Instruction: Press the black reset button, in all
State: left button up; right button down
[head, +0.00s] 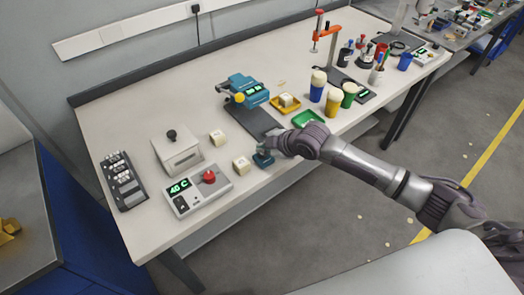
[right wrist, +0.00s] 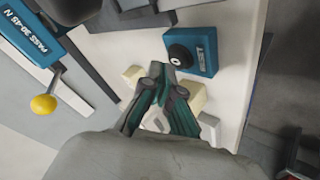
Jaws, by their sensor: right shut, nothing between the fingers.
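The small blue reset box (right wrist: 203,44) with its round black button (right wrist: 180,55) lies just past the fingertips in the right wrist view; its label reads RESET. In the head view the blue box (head: 263,160) sits near the table's front edge, partly hidden by my right gripper (head: 270,148). My right gripper, also in the right wrist view (right wrist: 163,72), is shut and empty. Its fingertips are close to the button's edge; I cannot tell whether they touch it. My left gripper is not in view.
A teal force tester (head: 249,90) with a yellow knob stands behind. A grey unit (head: 198,190) with a red button and green display is on the left. Cream blocks (head: 241,164) lie nearby. A green tray (head: 308,118) and several bottles stand to the right.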

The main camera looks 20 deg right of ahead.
aim_at(264, 155)
jog(key=shift+r, duration=0.3)
notch_tip(264, 155, up, 5)
jog(key=p, duration=0.5)
dwell(0.4)
dwell(0.4)
